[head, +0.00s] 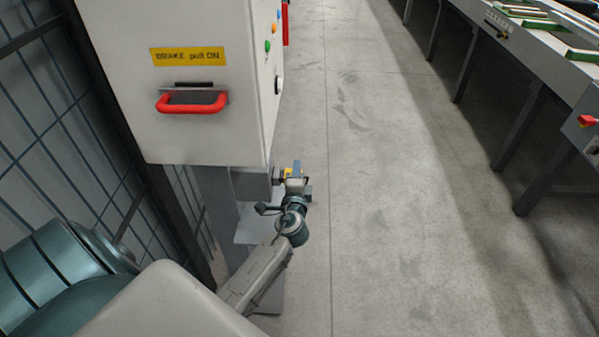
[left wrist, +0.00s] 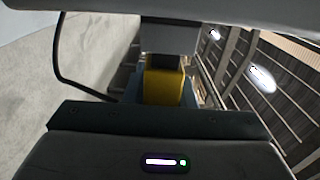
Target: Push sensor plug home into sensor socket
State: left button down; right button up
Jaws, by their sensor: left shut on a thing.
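The sensor plug, a small yellow block (head: 288,172), is in the jaws of my left gripper (head: 296,179), low beside the cabinet's lower right corner. In the left wrist view the yellow plug (left wrist: 165,87) sits in the middle, between the jaws, with a dark part at its far end. A grey housing (head: 251,184) under the cabinet has a dark fitting on its right side, facing the plug; this appears to be the sensor socket. A grey block (left wrist: 168,38) stands beyond the plug in the wrist view. I cannot tell how far the plug is in.
A white cabinet (head: 180,110) with a red handle (head: 192,103) and a yellow brake label (head: 187,56) stands above the housing. A mesh fence (head: 60,140) is at left. Open concrete floor (head: 390,220) lies to the right, then a long table (head: 540,75).

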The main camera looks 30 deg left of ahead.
pick_arm(q)
jog(key=shift+s+a, duration=0.3)
jog(key=shift+a, duration=0.2)
pick_arm(e)
jog(key=shift+w+r, duration=0.15)
jog(key=shift+w, duration=0.05)
pick_arm(q)
jog(key=c, duration=1.1)
grip_release()
pick_arm(e)
jog(key=shift+s, duration=0.15)
pick_arm(q)
jog(key=b+v, duration=0.1)
jog(key=v, duration=0.9)
jog(key=shift+s+d, duration=0.2)
jog(key=shift+s, duration=0.15)
pick_arm(e)
jog(key=shift+w+a+f+t+y, duration=0.4)
jog(key=shift+w+a+f+t, duration=0.1)
jog(key=shift+a+t, duration=0.15)
jog(key=shift+s+f, duration=0.1)
jog(key=shift+s, duration=0.05)
